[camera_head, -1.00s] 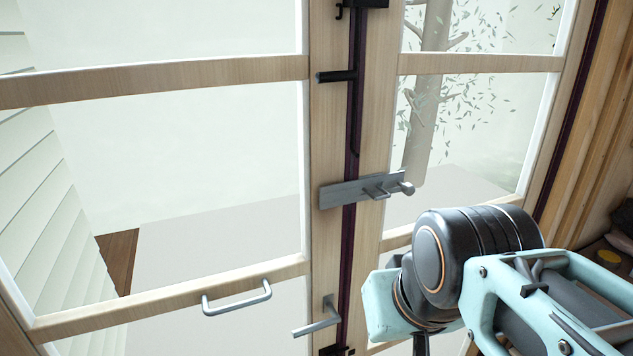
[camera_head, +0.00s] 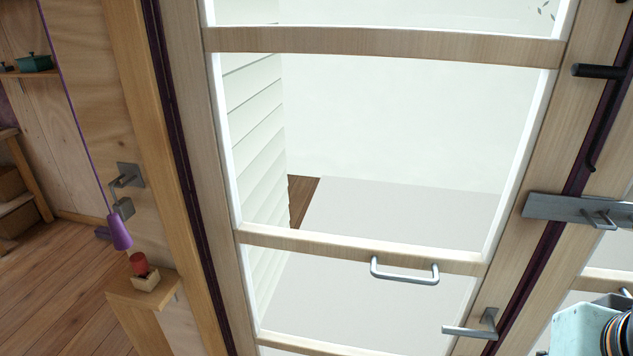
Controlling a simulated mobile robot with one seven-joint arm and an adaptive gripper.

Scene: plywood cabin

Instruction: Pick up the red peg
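A red peg (camera_head: 139,264) stands upright at the lower left of the head view. It appears to sit in a small light wooden holder (camera_head: 146,281), which hides its lower end. The holder rests on a wooden ledge (camera_head: 146,295) beside the door frame. My gripper is not in view; only a turquoise and black part of my arm shows at the lower right edge, far across the picture from the peg.
A purple cone-shaped pull (camera_head: 119,233) hangs on a cord just above the peg. A metal bracket (camera_head: 126,190) is on the wall there. A glazed door with a metal handle (camera_head: 404,272) and a lever (camera_head: 471,328) fills the middle. Wooden floor (camera_head: 55,290) lies open at left.

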